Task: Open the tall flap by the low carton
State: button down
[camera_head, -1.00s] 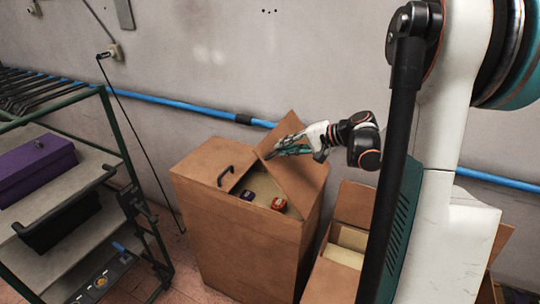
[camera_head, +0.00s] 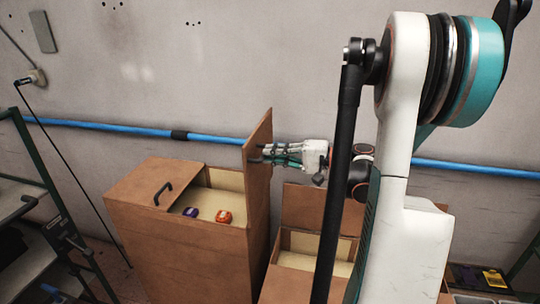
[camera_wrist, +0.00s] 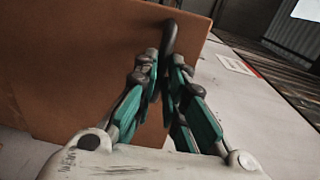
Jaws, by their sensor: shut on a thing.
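The tall carton (camera_head: 190,250) is brown and stands at the centre left in the head view. Its right flap (camera_head: 258,160) stands upright on the carton's right side, next to the low carton (camera_head: 292,262). My gripper (camera_head: 262,157) is right of this flap. In the wrist view its fingers (camera_wrist: 168,92) are shut on the flap's dark handle (camera_wrist: 169,40), with the brown flap panel (camera_wrist: 80,60) behind. The carton's left flap (camera_head: 155,185), with a black handle, lies closed. A purple item (camera_head: 191,212) and an orange item (camera_head: 224,216) show inside the carton.
The low carton's raised flap (camera_head: 308,207) stands below my gripper. A metal shelf rack (camera_head: 45,235) is at the left. A blue pipe (camera_head: 110,129) runs along the wall behind. A dark tray (camera_head: 480,280) lies at the lower right.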

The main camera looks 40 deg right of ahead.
jog(key=shift+s+a+f, duration=0.1)
jog(key=shift+s+f, duration=0.15)
jog(key=shift+f, duration=0.2)
jog(key=c, duration=2.1)
grip_release()
jog(key=o, duration=0.4)
jog(key=shift+w+f, duration=0.1)
jog(key=shift+w, duration=0.05)
jog(key=shift+o, duration=0.2)
